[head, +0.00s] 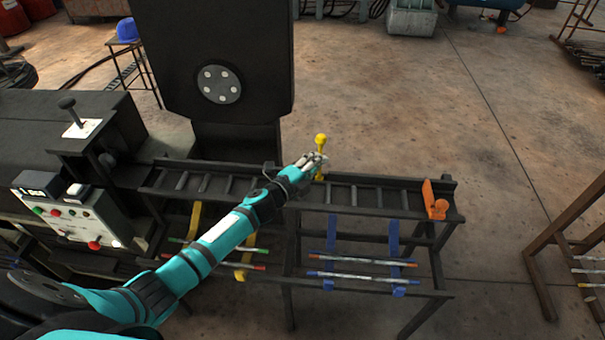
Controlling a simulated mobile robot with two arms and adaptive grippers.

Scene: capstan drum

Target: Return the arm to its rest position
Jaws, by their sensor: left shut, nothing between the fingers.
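My left arm reaches in from the lower left across the front of the dark roller rack (385,197). My left gripper (318,160) is at the rack's middle, its fingers shut with nothing between them. A yellow piece with a round knob (321,139) stands right beside the fingertips; its lower part is partly hidden by the gripper. I cannot tell whether the fingers touch it. My right gripper is not in view.
A control panel (72,212) with buttons and a lever (68,104) stand at the left. A tall dark plate (215,40) rises behind the rack. An orange stop (435,200) sits at the rack's right end. Striped rods (360,259) lie below.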

